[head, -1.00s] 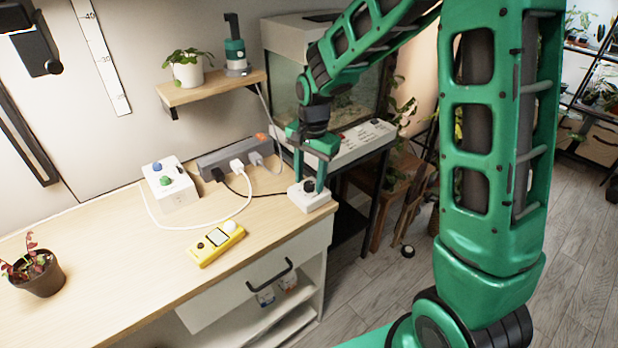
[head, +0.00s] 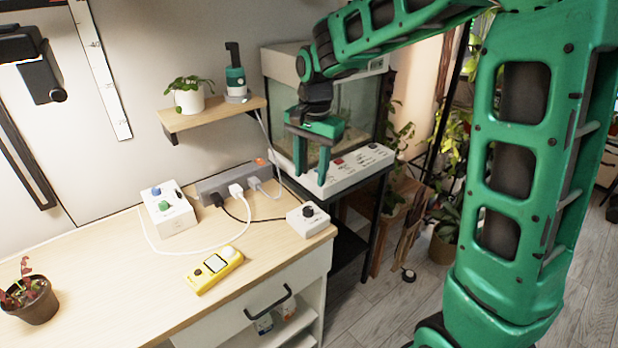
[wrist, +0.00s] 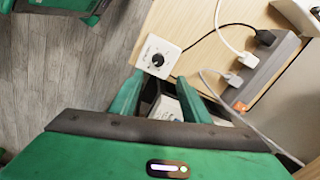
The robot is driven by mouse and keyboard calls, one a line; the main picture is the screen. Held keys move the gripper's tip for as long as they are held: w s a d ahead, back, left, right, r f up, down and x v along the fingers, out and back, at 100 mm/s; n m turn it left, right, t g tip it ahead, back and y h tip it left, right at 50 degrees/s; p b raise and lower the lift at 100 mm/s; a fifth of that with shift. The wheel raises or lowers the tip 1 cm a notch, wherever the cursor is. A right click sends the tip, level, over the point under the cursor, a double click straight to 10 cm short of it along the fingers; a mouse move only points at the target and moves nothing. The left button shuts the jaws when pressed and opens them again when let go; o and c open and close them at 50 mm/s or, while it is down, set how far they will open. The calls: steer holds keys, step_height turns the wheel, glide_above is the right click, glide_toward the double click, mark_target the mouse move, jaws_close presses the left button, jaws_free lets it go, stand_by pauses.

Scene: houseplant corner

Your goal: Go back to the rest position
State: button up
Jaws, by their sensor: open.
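My gripper (head: 311,172) is open and empty. In the head view it hangs with its fingers pointing down, in front of the white control panel of the glass tank and above the bench's right end. A small white box with a black knob (head: 308,221) sits on the bench's right corner, below the gripper and apart from it. In the wrist view the gripper (wrist: 155,98) shows two green fingers spread apart, with the knob box (wrist: 159,57) just beyond their tips.
The wooden bench (head: 110,290) holds a power strip (head: 228,184), a white box with buttons (head: 168,208), a yellow meter (head: 214,270) and a potted plant (head: 30,297). The tank (head: 285,75) stands close behind the gripper. A shelf (head: 190,121) is to its left.

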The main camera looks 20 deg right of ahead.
stand_by(0.4)
steer(key=s+d+r+n, duration=0.2)
steer(key=s+d, duration=1.1)
steer(key=s, duration=0.3)
steer(key=s+d+f+n, duration=0.1)
steer(key=s+d, duration=0.1)
steer(key=s, duration=0.5)
steer(key=s+d+f+n, duration=0.1)
steer(key=s+d+f, duration=0.1)
steer(key=s, duration=0.6)
steer(key=c, duration=0.3)
steer(key=shift+a, duration=0.15)
